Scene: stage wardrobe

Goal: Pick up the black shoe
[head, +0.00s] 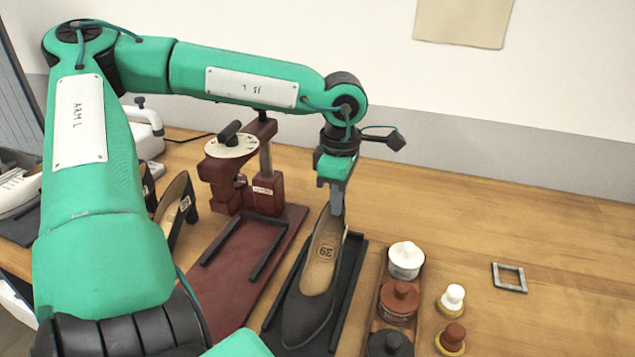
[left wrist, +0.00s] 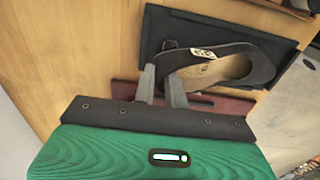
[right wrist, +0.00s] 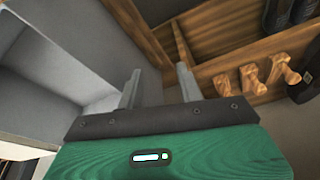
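The black shoe (head: 312,278), with a tan insole marked 39, lies in a dark tray (head: 350,291), toe towards me. It also shows in the left wrist view (left wrist: 259,66). My left gripper (head: 337,210) points down at the heel end. In the left wrist view its fingers (left wrist: 161,72) have a narrow gap and overlap the heel end. Whether they press on the heel wall is hidden. My right gripper (right wrist: 158,70) is open and empty, with a wide gap between its fingers, away from the shoe.
A maroon stand (head: 264,192) with a base board is left of the tray. Another dark shoe (head: 176,205) is partly behind my left arm. Jars in a wooden holder (head: 402,301) and small bottles (head: 452,298) stand right. A grey square frame (head: 510,277) lies beyond; the table around it is clear.

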